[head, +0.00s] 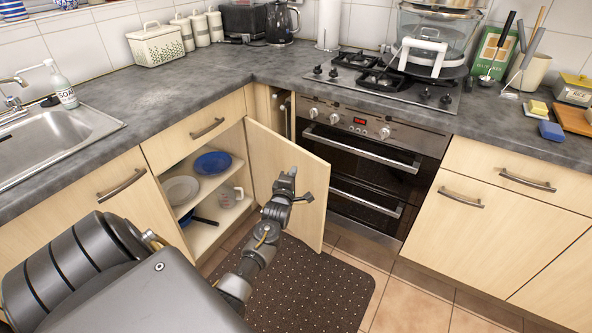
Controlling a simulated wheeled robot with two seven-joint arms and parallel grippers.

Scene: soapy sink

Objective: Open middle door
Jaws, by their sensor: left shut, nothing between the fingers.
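The middle door (272,160) is a light wood cabinet door below the counter. It stands open, swung out to the right toward the oven. The open cabinet shows a blue bowl (213,163) and a white plate (181,190) on its shelf, with a clear measuring jug (228,197) and a dark-handled pan (190,216) lower down. My left gripper (288,176) is shut and empty, in front of the open door's inner face; I cannot tell whether it touches the door. My right gripper is not in view.
A closed drawer (194,136) is above the opening. The oven (362,165) stands just right of the door. A dark dotted mat (318,295) lies on the tiled floor. The sink (48,140) is at the left, and closed cabinets (475,235) are at the right.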

